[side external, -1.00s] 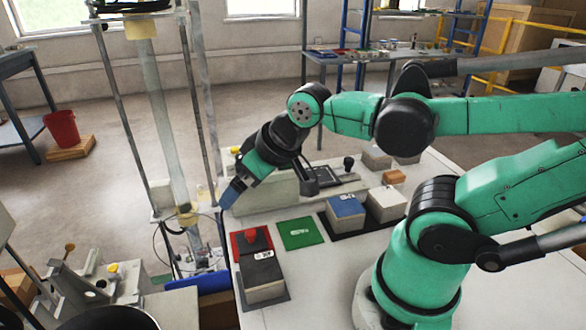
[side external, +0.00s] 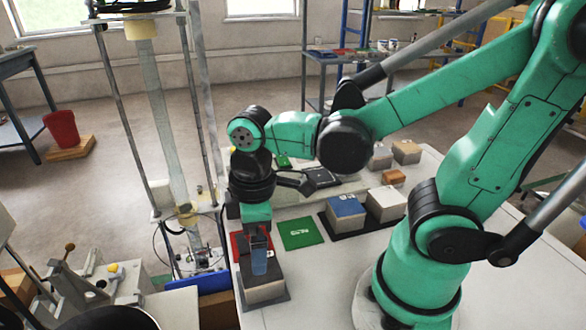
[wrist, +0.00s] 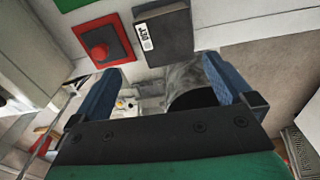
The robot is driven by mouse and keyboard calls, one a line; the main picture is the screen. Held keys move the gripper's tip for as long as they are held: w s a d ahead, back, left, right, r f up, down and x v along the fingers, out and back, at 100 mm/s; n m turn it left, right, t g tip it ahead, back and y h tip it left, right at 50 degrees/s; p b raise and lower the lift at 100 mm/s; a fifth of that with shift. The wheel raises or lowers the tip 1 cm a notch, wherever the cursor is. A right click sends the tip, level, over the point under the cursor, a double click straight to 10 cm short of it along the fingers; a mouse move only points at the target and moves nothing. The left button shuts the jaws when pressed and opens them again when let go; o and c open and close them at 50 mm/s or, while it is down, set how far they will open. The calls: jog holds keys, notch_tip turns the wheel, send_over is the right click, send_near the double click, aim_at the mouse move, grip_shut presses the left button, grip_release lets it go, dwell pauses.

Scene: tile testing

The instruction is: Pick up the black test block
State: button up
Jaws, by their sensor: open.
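The black test block (side external: 262,291) sits on a dark mat near the left front of the white table. It has a dark top and grey sides, and my gripper hides much of the top. In the wrist view the black test block (wrist: 165,35) shows its dark face and a white label, beyond the fingertips. My gripper (side external: 259,262) points down with its blue fingers over the block. In the wrist view my gripper (wrist: 163,66) is open and empty. Whether the fingers touch the block cannot be told.
A red plate with a red knob (wrist: 98,52) is right beside the block. A green plate (side external: 302,233) lies to the right. Further right are a blue-topped block (side external: 346,206) and a grey block (side external: 386,203). A test frame stands left of the table.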

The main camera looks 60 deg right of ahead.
aim_at(261, 276)
jog(key=shift+s+a+f+n+g, duration=0.2)
jog(key=shift+s+f+n+g, duration=0.1)
jog(key=shift+f+n, duration=0.1)
jog(key=shift+f, duration=2.6)
jog(key=shift+c, duration=0.2)
grip_shut()
